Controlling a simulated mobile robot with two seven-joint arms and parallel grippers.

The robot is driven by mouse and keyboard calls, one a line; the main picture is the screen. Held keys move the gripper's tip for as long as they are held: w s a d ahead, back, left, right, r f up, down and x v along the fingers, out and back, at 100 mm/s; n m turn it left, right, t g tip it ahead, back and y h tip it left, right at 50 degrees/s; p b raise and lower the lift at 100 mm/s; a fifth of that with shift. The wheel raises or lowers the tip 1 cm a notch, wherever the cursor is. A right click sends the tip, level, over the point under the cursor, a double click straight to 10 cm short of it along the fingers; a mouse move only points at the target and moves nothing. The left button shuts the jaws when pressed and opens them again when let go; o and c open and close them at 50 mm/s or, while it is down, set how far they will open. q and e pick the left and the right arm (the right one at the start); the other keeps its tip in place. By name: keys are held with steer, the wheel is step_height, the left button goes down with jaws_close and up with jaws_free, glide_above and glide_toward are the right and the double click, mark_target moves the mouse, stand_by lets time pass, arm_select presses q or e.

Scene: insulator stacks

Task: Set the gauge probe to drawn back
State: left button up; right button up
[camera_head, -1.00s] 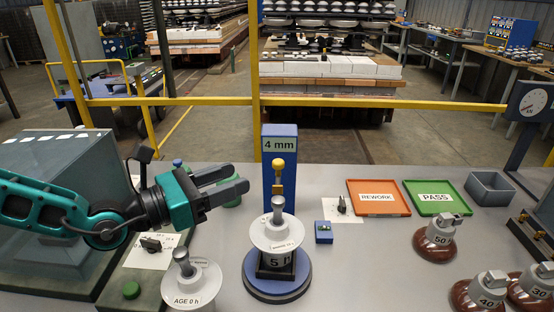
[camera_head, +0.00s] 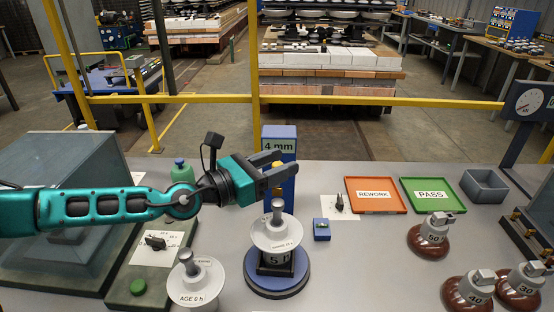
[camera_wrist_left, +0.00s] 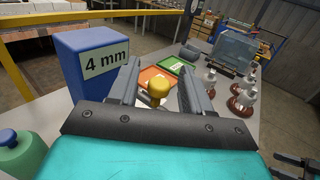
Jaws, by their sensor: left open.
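The gauge is a blue upright block (camera_head: 282,146) with a "4 mm" label, and it also stands at the left in the left wrist view (camera_wrist_left: 82,62). A yellow knob (camera_wrist_left: 157,90), which I take as the probe's handle, is at its front. My left gripper (camera_head: 270,166) is open at the knob's height. In the left wrist view the knob shows between the two spread fingers (camera_wrist_left: 157,86), with visible space at each side. In the head view the fingers partly cover the knob.
An insulator stack on a blue round base (camera_head: 278,278) stands just in front of the gauge. A white "AGE 0 h" disc (camera_head: 192,285) is nearer left. The orange REWORK tray (camera_head: 375,207) and green PASS tray (camera_head: 434,207) lie to the right. Grey table between is partly bare.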

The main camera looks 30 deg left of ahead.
arm_select(q)
jaws_close()
stand_by(0.5)
